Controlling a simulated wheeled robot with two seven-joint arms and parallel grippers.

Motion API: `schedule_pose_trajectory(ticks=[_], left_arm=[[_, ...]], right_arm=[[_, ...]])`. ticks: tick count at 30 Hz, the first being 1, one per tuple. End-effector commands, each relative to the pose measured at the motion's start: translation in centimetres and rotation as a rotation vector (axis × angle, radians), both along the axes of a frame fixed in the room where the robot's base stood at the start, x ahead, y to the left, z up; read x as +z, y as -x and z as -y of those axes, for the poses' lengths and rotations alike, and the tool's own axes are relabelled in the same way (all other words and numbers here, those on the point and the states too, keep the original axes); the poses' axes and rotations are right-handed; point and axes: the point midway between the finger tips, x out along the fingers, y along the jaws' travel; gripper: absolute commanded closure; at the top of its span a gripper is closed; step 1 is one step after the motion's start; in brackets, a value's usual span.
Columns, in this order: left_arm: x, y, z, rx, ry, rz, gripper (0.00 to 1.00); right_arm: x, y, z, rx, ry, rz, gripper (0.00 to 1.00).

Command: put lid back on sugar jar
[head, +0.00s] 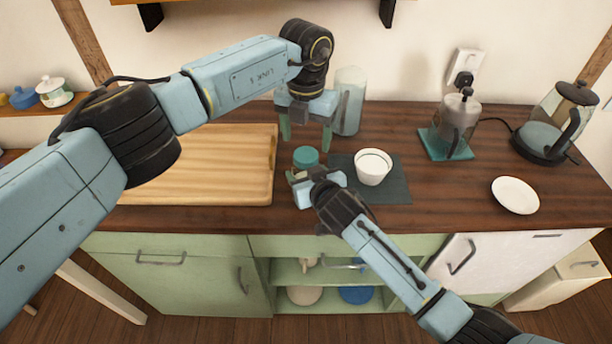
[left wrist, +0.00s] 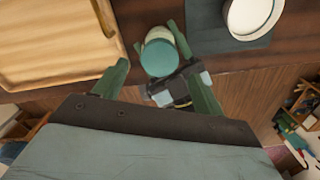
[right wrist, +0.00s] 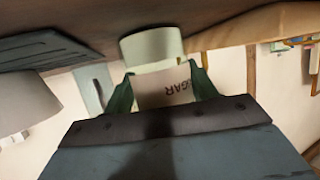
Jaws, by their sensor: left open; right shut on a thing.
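The sugar jar (right wrist: 162,88) shows in the right wrist view, with part of a "SUGAR" label. My right gripper (right wrist: 162,75) is shut on it from the front, a finger on either side. In the head view my right gripper (head: 307,173) is at the counter's front, between cutting board and dark mat. A round teal lid (head: 306,156) shows at the jar's top. It also shows in the left wrist view (left wrist: 160,57). I cannot tell whether it is seated. My left gripper (head: 306,141) is open and empty above it, fingers pointing down.
A white cup (head: 373,167) stands on the dark mat (head: 394,188), close right. A wooden cutting board (head: 215,185) lies left. A tall pale jar (head: 350,100) stands behind. A white plate (head: 515,195), a grinder-like pot (head: 459,112) and a kettle (head: 555,125) are farther right.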

Motion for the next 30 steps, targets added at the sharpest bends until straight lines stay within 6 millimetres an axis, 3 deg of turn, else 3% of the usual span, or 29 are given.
schedule_pose_trajectory(ticks=[9, 17, 26, 30], left_arm=[[0.4, 0.0, 0.0, 0.001, 0.0, 0.0, 0.33], [3.8, 0.0, 0.0, 0.0, -0.003, 0.001, 0.33], [3.6, 0.0, 0.0, 0.0, -0.001, -0.002, 0.33], [2.4, 0.1, 0.0, 0.001, -0.001, -0.004, 0.33]], right_arm=[[0.0, 0.0, 0.0, 0.0, 0.0, -0.001, 1.0], [0.0, 0.0, 0.0, 0.0, 0.0, -0.001, 1.0], [0.0, 0.0, 0.0, 0.0, 0.0, 0.0, 1.0], [0.0, 0.0, 0.0, 0.0, 0.0, 0.0, 1.0]])
